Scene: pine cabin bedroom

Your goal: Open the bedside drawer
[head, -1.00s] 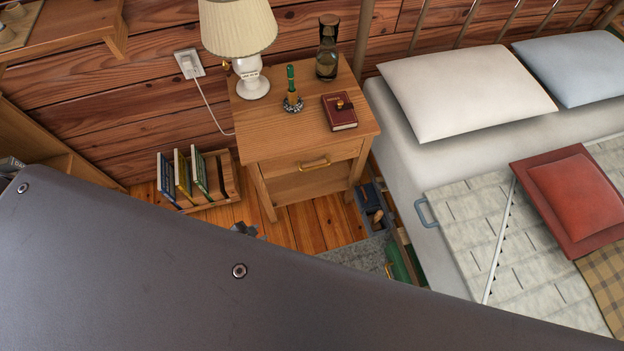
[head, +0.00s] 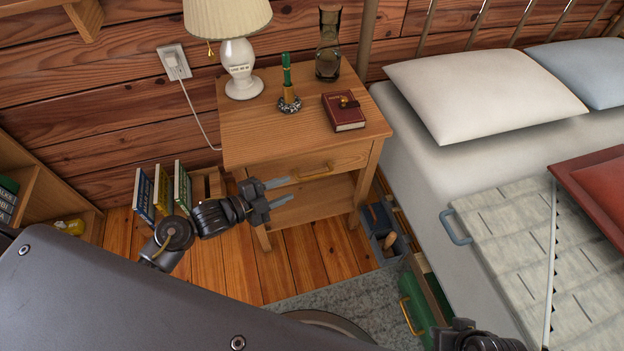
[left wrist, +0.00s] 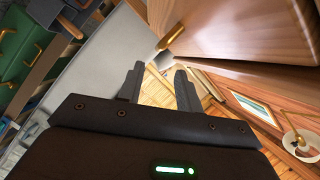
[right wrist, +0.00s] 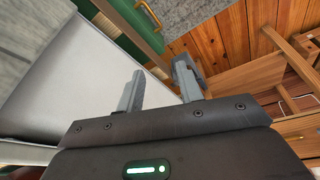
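The wooden bedside table (head: 240,140) stands against the log wall, with its drawer (head: 345,160) looking shut above an open shelf. The drawer's brass handle (head: 313,173) shows in the head view; in the left wrist view the handle (left wrist: 172,34) lies just beyond the fingertips. My left gripper (head: 288,191) is open and empty, in front of the table, a little left of and below the handle and apart from it. Its two fingers also show spread in the left wrist view (left wrist: 157,75). My right gripper (right wrist: 158,68) is open and empty, low by the bed.
A lamp (head: 239,70), a green candle (head: 287,80), a glass carafe (head: 328,50) and a red book (head: 344,112) stand or lie on the tabletop. A book rack (head: 205,183) is left of the table. The bed (head: 420,150) and a grey-blue caddy (head: 380,235) are close on the right.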

